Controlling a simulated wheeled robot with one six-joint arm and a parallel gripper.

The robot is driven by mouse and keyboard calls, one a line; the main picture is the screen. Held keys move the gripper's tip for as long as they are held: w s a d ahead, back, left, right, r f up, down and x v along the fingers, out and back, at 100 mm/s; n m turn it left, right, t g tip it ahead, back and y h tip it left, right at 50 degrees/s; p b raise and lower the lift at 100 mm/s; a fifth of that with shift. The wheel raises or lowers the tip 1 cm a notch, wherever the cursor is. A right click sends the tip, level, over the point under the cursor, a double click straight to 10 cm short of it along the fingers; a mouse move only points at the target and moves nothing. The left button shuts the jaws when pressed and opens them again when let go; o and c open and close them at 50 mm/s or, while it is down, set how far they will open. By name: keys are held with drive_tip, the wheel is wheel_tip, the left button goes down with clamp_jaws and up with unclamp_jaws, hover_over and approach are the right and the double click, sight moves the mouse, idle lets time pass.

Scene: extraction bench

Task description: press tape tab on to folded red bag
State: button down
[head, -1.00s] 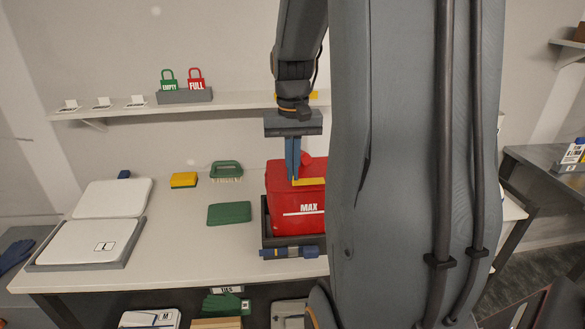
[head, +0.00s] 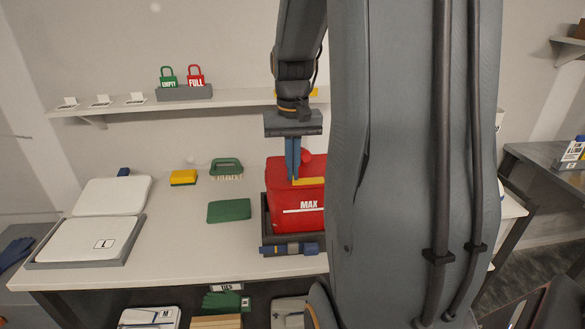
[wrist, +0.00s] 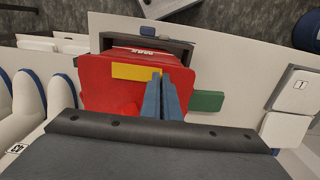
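The red bag (head: 290,211), marked MAX with a white line, stands in a dark tray (head: 266,233) on the bench. Its top looks folded flat in the wrist view (wrist: 97,88). The yellow tape tab (head: 308,181) lies across the top near the bag's front edge. It shows as a yellow strip in the wrist view (wrist: 133,72). My gripper (head: 293,178) points down with its blue fingers together, tips at the tab's end. In the wrist view the fingertips (wrist: 164,76) overlap that end; I cannot tell whether they touch it. My arm hides the bag's right part.
A green block (head: 229,211), a green brush (head: 226,168) and a yellow sponge (head: 184,177) lie left of the bag. White pads in a grey tray (head: 85,264) are further left. A shelf (head: 120,108) with EMPTY and FULL tags runs behind. Bench between is clear.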

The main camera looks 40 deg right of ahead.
drive_tip(key=c, duration=1.9)
unclamp_jaws()
drive_tip(key=shift+c, duration=0.2)
drive_tip(key=shift+r+b, duration=1.05)
drive_tip(key=shift+r, duration=2.85)
